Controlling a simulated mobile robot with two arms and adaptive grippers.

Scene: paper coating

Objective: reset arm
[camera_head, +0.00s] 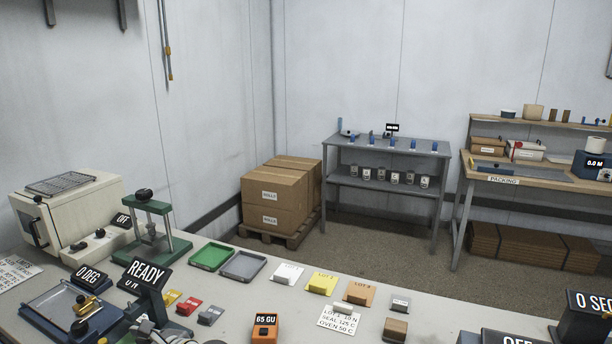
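Neither of my grippers can be made out in the head view. Rounded grey and dark green parts (152,332) show at the bottom edge, below the READY display (146,275). I cannot tell what they belong to. The workbench (265,290) runs across the bottom of the view, with its tools and samples standing on it.
A white oven (82,208) and a green press (150,235) stand at the bench's left. Green (211,256) and grey (243,265) trays, sample stacks and an orange gauge (265,328) lie rightward. Boxes (275,200), a shelf table (385,148) and a packing bench (540,175) stand beyond.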

